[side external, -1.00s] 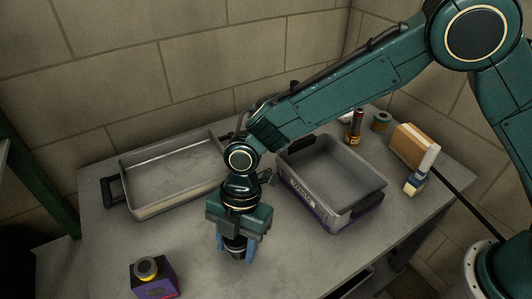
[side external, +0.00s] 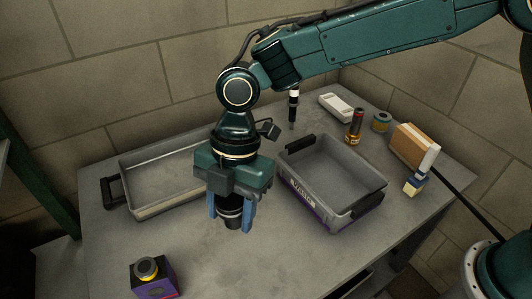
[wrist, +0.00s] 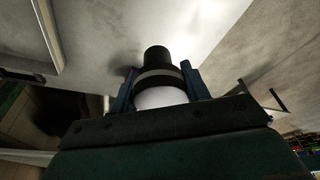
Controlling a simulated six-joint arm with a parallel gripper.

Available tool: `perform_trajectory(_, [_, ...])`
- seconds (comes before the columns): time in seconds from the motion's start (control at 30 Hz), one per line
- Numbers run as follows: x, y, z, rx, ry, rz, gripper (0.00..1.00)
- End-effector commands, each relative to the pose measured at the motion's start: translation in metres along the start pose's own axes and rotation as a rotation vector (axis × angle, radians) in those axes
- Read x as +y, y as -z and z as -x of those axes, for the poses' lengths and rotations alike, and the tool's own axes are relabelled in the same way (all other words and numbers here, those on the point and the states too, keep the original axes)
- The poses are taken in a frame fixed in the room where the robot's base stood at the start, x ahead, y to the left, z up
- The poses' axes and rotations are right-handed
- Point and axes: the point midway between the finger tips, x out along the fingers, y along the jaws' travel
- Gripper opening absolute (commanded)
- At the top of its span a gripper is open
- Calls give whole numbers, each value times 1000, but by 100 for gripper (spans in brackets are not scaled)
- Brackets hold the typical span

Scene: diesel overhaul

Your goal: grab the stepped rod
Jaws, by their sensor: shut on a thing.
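The stepped rod (side external: 230,208) is a short, thick dark cylinder with a pale band. In the wrist view the rod (wrist: 158,60) shows a narrower black end, a wider banded collar and a white part close to my gripper. My gripper (side external: 231,220) points down, with a blue finger on each side of the rod. It is shut on the rod and holds it above the table, between the two trays. In the wrist view the fingers of my gripper (wrist: 158,88) flank the collar. The gripper body hides the rod's upper end.
A shallow grey tray (side external: 150,208) is at left. A deeper grey bin (side external: 318,208) is at right. A purple box with a round top (side external: 153,279) stands in front left.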

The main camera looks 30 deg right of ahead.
Motion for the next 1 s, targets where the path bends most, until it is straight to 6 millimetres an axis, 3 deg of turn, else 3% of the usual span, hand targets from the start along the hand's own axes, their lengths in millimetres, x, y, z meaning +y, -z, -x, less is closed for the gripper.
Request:
perform_trajectory(0.1, [2, 7, 26, 1, -9, 3, 0])
perform_trajectory(0.4, [1, 19, 70, 2, -6, 1, 0])
perform_trajectory(0.63, [1, 23, 84, 1, -4, 1, 0])
perform_trajectory(1.0, [0, 24, 86, 1, -4, 1, 0])
